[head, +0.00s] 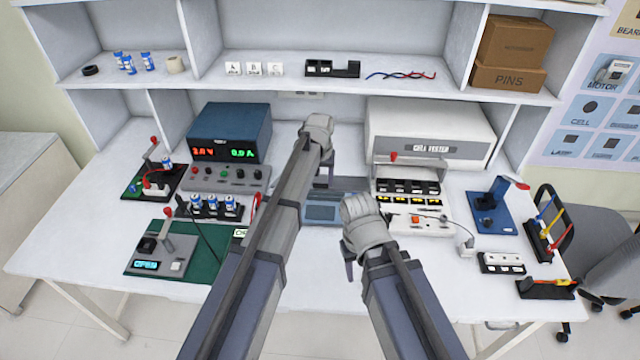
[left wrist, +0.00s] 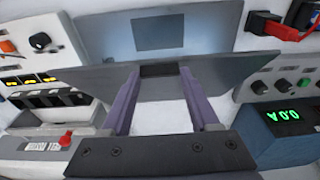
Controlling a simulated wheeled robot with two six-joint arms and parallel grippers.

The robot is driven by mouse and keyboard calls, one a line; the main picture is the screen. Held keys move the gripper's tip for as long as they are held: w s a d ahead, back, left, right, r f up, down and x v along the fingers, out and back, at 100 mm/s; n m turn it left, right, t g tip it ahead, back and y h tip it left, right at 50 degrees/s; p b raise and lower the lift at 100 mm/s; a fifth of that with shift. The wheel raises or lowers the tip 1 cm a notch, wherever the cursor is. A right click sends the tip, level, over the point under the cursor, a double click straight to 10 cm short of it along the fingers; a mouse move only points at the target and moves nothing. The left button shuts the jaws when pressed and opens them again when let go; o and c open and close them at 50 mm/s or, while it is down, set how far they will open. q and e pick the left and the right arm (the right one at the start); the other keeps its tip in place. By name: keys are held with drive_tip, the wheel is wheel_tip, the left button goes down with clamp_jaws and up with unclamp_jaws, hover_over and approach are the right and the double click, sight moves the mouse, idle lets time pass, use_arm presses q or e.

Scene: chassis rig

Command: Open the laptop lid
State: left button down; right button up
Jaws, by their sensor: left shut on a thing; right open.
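The laptop (head: 322,213) sits in the middle of the bench, partly hidden behind my arms. Its grey base with a bluish rectangle shows in the head view, and also in the left wrist view (left wrist: 157,32). The lid (left wrist: 90,82) appears as a grey panel tilted up from the base, with a dark patch at the middle of its edge. My left gripper (head: 326,178) is shut on the lid at that patch, between its fingers (left wrist: 158,73). My right gripper (head: 349,262) is open and empty, just right of the laptop's near side.
A blue power supply (head: 228,133) stands left of the laptop and a white cell tester (head: 432,135) right and behind. Battery holder (head: 214,207), green mat (head: 205,262) and switch panel (head: 418,222) flank it.

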use_arm(q)
drive_tip(key=shift+w+r+p, duration=0.4)
drive_tip(key=shift+w+r, duration=0.3)
drive_tip(key=shift+w, duration=0.2)
drive_tip(key=c, duration=0.6)
unclamp_jaws()
drive_tip(key=o, duration=0.3)
drive_tip(key=shift+w+f, duration=0.15)
drive_tip(key=shift+f, duration=0.05)
drive_tip(key=shift+o, duration=0.9)
drive_tip(key=shift+s+r, duration=0.1)
drive_tip(key=shift+s, duration=0.1)
wheel_tip(320, 180, up, 8)
drive_tip(key=s+p, duration=0.1)
drive_tip(key=p, duration=0.6)
drive_tip(key=shift+p, duration=0.4)
